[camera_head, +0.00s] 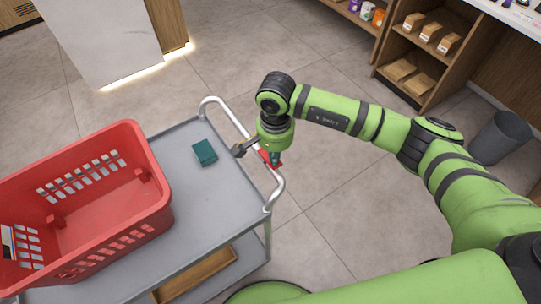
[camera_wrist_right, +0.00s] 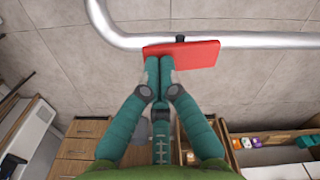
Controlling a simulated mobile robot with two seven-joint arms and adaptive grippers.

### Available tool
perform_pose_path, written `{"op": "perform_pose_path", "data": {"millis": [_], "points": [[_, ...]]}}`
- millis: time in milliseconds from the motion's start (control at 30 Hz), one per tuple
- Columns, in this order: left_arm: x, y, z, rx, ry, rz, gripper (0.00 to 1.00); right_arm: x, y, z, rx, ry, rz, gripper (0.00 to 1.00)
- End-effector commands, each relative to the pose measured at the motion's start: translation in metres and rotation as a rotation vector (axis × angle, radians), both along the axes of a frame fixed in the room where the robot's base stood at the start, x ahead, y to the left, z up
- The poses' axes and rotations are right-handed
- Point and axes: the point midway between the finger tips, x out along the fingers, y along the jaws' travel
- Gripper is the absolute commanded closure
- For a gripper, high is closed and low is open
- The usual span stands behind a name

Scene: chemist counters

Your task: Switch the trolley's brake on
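The grey trolley (camera_head: 215,195) stands at the left of the head view, with a silver push handle (camera_head: 228,112) at its right end. A red brake lever (camera_head: 271,159) sits on the handle bar. In the wrist view the lever is a flat red plate (camera_wrist_right: 200,55) fixed by a black mount (camera_wrist_right: 180,39) to the silver rail (camera_wrist_right: 250,40). My right gripper (camera_head: 276,158) is at the lever. In the wrist view its teal fingers (camera_wrist_right: 159,62) are together, with their tips overlapping the plate's left part. I cannot tell whether they touch it. My left gripper is not in view.
A red basket (camera_head: 115,215) and a small teal box (camera_head: 204,152) are on the trolley top. A wooden shelf unit (camera_head: 420,60) and a grey bin (camera_head: 501,138) stand at the right. A white counter (camera_head: 100,40) is at the back left. Tiled floor between is clear.

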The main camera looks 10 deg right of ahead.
Motion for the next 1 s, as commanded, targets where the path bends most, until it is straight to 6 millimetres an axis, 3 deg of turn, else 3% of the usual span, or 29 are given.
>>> {"op": "perform_pose_path", "data": {"millis": [567, 1000], "points": [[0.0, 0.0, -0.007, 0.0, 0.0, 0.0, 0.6, 0.0, 0.0, -0.006, -0.001, -0.001, 0.0, 1.0], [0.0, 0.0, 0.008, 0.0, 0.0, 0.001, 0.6, 0.001, 0.0, 0.025, 0.0, -0.002, 0.0, 1.0]]}}
